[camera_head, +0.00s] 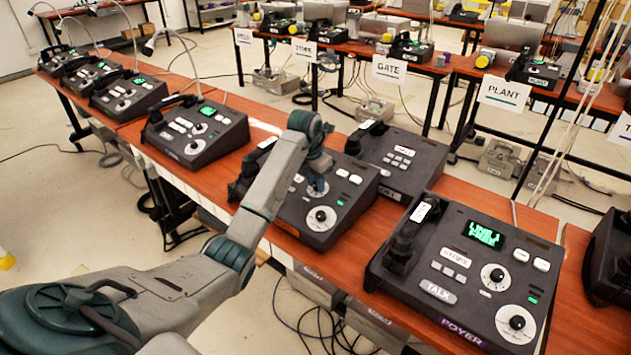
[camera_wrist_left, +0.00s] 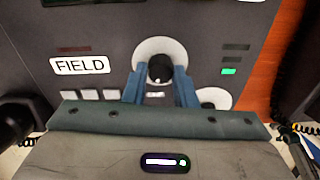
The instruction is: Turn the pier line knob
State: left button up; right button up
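A dark phone console (camera_head: 345,213) stands on the wooden desk under my left gripper (camera_head: 318,184). In the left wrist view, its round black knob (camera_wrist_left: 159,70) on a white disc lies between the two blue fingers of my left gripper (camera_wrist_left: 160,82). The fingers are apart, one on each side of the knob; I cannot tell whether they touch it. A "FIELD" label (camera_wrist_left: 80,65) is left of the knob. A second, lower knob (camera_head: 320,216) sits on a white dial, partly hidden in the wrist view. I cannot read a pier label. My right gripper is not in view.
Another console (camera_head: 403,160) is close behind, and one (camera_head: 195,132) stands to the left. A handset lies at my console's left side. Signs such as "GATE" (camera_head: 389,69) hang on the desks behind.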

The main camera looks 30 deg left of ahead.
pick_arm(q)
jog(key=o, duration=0.4)
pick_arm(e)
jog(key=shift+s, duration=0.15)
pick_arm(q)
jog(key=shift+r, duration=0.35)
jog(key=r, duration=0.2)
jog(key=s+r, duration=0.1)
jog(key=r, duration=0.2)
jog(key=shift+a+r+b, duration=0.1)
jog(key=shift+b, duration=0.2)
jog(key=r+p, duration=0.3)
jog(key=s+r+p, duration=0.1)
jog(key=p, duration=0.1)
jog(key=shift+a+r, duration=0.1)
jog(key=shift+r, duration=0.3)
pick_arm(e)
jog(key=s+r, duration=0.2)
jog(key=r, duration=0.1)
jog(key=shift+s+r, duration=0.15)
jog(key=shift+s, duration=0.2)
